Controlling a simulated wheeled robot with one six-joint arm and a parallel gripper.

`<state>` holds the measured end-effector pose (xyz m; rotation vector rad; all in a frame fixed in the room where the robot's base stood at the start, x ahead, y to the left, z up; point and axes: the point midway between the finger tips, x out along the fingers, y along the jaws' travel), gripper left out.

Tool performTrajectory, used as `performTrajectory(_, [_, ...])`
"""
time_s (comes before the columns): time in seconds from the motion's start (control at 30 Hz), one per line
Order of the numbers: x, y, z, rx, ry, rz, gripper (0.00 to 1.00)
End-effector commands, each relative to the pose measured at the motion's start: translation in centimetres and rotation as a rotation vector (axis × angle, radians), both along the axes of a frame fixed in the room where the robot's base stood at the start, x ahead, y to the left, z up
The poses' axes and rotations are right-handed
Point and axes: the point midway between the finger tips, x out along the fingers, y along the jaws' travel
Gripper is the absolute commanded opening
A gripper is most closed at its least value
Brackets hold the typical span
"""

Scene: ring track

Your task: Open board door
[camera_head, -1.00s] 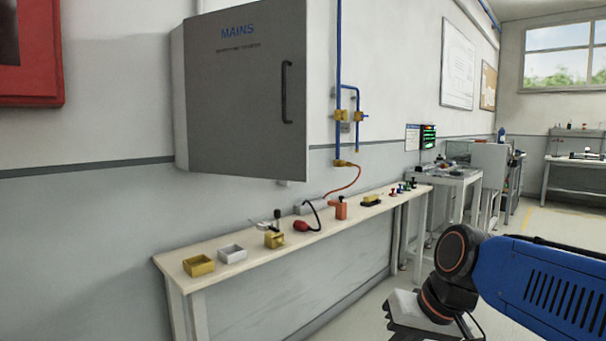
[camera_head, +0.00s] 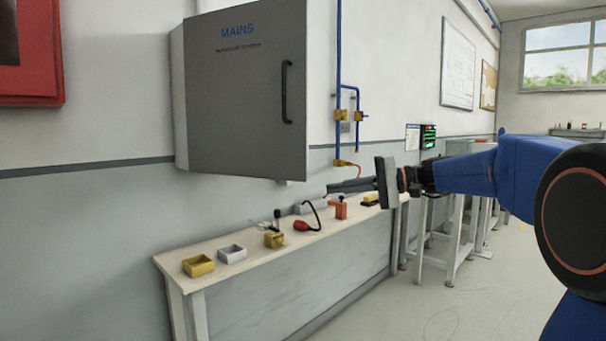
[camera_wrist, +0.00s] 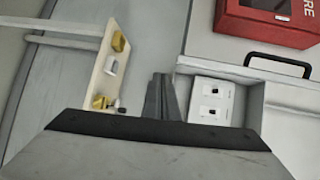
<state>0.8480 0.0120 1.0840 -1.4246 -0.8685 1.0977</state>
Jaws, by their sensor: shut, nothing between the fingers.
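The grey board door (camera_head: 235,100), marked MAINS, is on the wall cabinet at upper left in the head view. It stands ajar, its right edge out from the wall. Its black vertical handle (camera_head: 287,92) is near that edge; the handle also shows at right in the wrist view (camera_wrist: 278,63). A white panel with two switches or sockets (camera_wrist: 211,101) shows beside the door in the wrist view. My gripper (camera_head: 332,190) is shut and empty, below and right of the door, apart from the handle. Its dark fingers also show in the wrist view (camera_wrist: 160,80).
Blue pipes (camera_head: 339,75) run up the wall right of the door. A red fire box (camera_head: 35,55) hangs at left. Floor before the bench is clear.

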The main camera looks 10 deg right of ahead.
Motion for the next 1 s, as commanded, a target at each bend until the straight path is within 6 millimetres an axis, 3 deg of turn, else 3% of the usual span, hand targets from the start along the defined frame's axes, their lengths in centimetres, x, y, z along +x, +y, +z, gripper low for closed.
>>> performTrajectory(0.13, [2.9,-1.9,2.4,0.101,-0.04,-0.002,0.0])
performTrajectory(0.37, [4.1,-2.4,3.6,0.15,-0.064,0.0,0.0])
performTrajectory(0.57, [4.8,0.0,3.6,0.149,-0.063,0.002,0.0])
performTrajectory(1.0, [7.1,7.1,3.5,0.147,-0.061,0.002,0.0])
